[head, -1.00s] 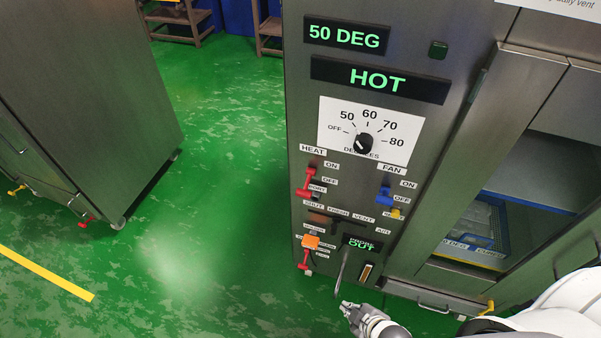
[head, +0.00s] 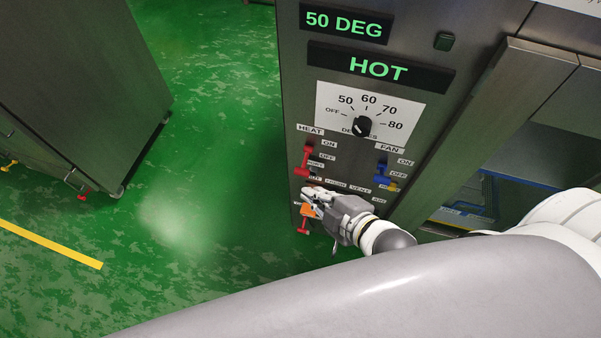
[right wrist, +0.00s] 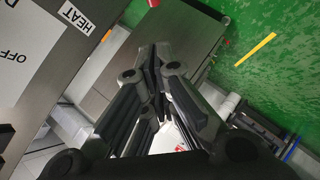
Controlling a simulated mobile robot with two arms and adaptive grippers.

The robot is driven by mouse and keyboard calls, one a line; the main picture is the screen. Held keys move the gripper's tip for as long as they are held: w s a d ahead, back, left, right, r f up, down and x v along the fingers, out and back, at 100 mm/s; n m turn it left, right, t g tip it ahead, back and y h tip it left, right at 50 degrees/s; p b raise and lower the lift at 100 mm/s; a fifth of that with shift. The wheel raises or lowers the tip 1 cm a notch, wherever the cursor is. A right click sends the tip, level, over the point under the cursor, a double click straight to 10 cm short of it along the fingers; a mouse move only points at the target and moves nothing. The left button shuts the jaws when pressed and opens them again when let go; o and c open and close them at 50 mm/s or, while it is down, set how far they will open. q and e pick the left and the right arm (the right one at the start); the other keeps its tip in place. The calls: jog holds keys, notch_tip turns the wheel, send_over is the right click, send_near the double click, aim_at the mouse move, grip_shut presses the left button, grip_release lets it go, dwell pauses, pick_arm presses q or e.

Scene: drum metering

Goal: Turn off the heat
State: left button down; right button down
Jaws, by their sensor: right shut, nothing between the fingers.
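The red HEAT switch (head: 304,160) is on the left of the grey cabinet's front panel, beside its ON and OFF labels. Its exact setting is hard to tell. The HEAT label also shows in the right wrist view (right wrist: 77,17). The black degrees dial (head: 362,126) sits above, under displays reading "50 DEG" (head: 344,23) and "HOT" (head: 379,68). My right gripper (head: 306,194) is shut and empty, just below the HEAT switch, with its fingers pointing left. Its closed fingers fill the middle of the right wrist view (right wrist: 155,60). My left gripper is out of view.
A blue FAN switch (head: 382,173) is right of the HEAT switch. An orange handle (head: 307,211) and a red lever (head: 303,226) are lower, partly behind the right gripper. Another grey cabinet (head: 85,90) stands left. Green floor (head: 210,130) between is clear.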

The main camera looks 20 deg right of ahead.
aim_at(305, 162)
jog(key=w+f+p, duration=0.2)
jog(key=w+f, duration=0.5)
jog(key=w, duration=0.1)
jog(key=shift+w+a, duration=0.4)
notch_tip(305, 162, down, 2)
jog(key=shift+f+n+t+b, duration=0.1)
jog(key=shift+n+t+b, duration=0.3)
jog(key=shift+b, duration=0.45)
